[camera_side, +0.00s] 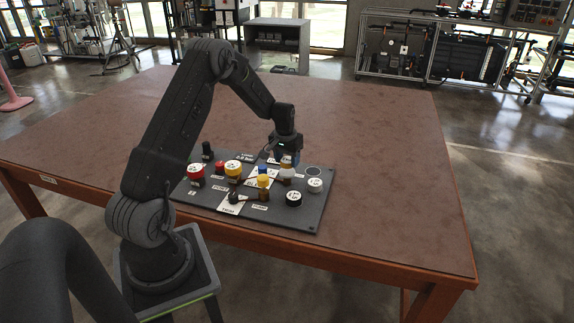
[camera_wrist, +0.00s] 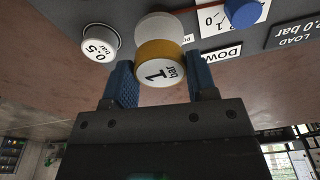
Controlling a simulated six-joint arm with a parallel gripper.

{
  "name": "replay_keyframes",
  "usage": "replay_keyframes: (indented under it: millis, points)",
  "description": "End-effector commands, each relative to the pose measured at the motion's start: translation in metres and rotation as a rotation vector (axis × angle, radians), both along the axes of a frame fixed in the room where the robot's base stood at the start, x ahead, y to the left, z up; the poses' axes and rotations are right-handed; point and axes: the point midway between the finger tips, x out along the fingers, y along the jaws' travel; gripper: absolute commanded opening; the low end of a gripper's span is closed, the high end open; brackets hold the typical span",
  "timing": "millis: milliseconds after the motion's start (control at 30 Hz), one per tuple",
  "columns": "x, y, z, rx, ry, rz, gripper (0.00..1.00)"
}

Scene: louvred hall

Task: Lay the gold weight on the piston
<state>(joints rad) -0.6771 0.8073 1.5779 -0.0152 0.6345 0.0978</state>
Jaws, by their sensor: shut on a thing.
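The gold weight (camera_wrist: 160,66) has a gold band and a white face marked "1 bar" in the wrist view. My gripper (camera_wrist: 161,84) is shut on it, with a blue finger on each side. A pale round piece (camera_wrist: 159,25), apparently the piston top, shows just beyond the weight and is partly covered by it. I cannot tell whether the two touch. In the side view my gripper (camera_side: 287,161) is low over the dark panel, directly above a pale piece (camera_side: 287,173) that looks like the piston. The held weight is mostly hidden there.
A white "0.5 bar" weight (camera_wrist: 100,45) stands close to the left finger in the wrist view. A blue knob (camera_wrist: 243,12) is at upper right.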

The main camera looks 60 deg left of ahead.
Motion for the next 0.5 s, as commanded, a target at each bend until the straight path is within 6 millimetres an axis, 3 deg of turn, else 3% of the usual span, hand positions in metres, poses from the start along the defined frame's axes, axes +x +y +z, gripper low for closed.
replay_keyframes:
  millis: [133,500]
  points:
    - [0.000,0.000,-0.022,-0.001,0.001,0.000,0.19]
    - [0.000,0.000,-0.026,0.001,-0.001,0.000,0.19]
